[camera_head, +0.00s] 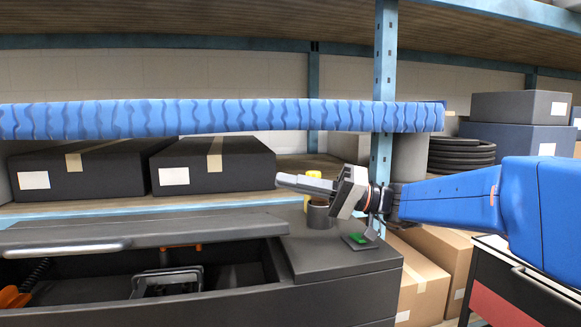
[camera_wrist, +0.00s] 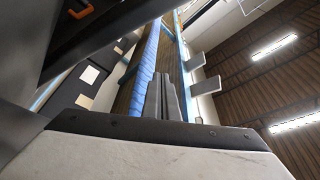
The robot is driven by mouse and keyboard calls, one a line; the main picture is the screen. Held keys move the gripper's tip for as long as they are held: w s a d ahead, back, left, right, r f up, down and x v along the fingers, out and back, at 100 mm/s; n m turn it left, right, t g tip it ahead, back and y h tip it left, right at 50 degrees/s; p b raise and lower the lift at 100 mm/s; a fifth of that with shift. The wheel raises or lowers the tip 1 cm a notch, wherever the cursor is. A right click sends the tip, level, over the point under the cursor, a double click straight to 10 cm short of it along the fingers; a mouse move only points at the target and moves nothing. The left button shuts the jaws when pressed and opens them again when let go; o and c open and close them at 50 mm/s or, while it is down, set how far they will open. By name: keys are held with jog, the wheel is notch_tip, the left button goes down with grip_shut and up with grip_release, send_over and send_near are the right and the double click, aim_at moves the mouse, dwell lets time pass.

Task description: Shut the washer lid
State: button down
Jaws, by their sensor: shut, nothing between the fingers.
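The washer (camera_head: 345,262) is a dark grey cabinet with an open basin at the lower left of the head view. Its lid (camera_head: 190,232) is a long dark panel with a pale bar handle (camera_head: 65,250), standing raised above the basin. Below it, a basket-like item (camera_head: 166,281) and orange parts show inside. My gripper (camera_head: 280,181) reaches in from the right, fingers together and empty, pointing left. It appears above the lid's right end, apart from it. In the wrist view the fingertips (camera_wrist: 164,78) are together; a dark panel with an orange part fills the upper left.
A long blue ribbed bar (camera_head: 220,118) crosses above my gripper. A grey cup (camera_head: 319,214) and a small green-topped item (camera_head: 359,240) are near the washer's right top. Dark boxes (camera_head: 215,166) fill the shelf behind; a blue post (camera_head: 383,60) stands behind my wrist.

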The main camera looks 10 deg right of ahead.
jog(key=shift+s+f, duration=0.5)
jog(key=shift+f, duration=0.25)
jog(key=v, duration=1.2)
jog(key=shift+r, duration=0.1)
